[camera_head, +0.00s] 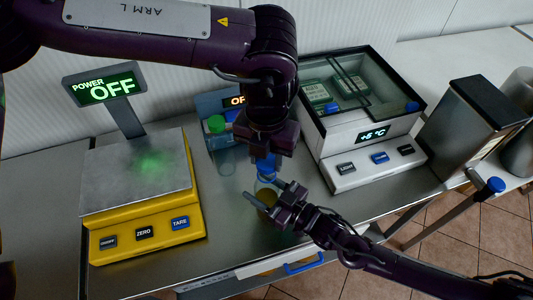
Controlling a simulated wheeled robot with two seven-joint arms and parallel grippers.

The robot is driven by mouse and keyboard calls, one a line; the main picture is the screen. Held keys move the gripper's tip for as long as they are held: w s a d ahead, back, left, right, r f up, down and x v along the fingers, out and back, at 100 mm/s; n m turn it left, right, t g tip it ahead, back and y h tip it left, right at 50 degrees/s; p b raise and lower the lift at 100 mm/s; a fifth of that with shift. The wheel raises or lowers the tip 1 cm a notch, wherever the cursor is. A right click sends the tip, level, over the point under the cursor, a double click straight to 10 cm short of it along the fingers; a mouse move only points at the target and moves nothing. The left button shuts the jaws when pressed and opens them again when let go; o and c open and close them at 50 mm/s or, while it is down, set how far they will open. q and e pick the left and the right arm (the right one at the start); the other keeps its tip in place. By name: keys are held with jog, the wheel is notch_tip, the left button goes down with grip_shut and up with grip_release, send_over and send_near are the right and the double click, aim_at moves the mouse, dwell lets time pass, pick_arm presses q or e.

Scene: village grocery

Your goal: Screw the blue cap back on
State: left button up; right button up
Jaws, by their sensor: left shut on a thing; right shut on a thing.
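A blue cap (266,165) is under my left gripper (266,152), which points down and is shut on it. Directly below is a clear container with amber contents (265,197). My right gripper (262,190) reaches in from the lower right and is shut on this container, with its fingers around its upper part. The container appears upright on the steel counter (225,235). The cap is over the container's mouth; I cannot tell whether it touches the rim, as the gripper and fingers partly hide it.
A yellow scale (148,222) with an OFF display (106,88) stands left. A glass-topped cooler box (365,110) stands right, beside a metal dispenser (465,130). The counter's front edge is close.

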pick_arm(q)
jog(key=shift+f, duration=0.75)
jog(key=shift+f, duration=0.6)
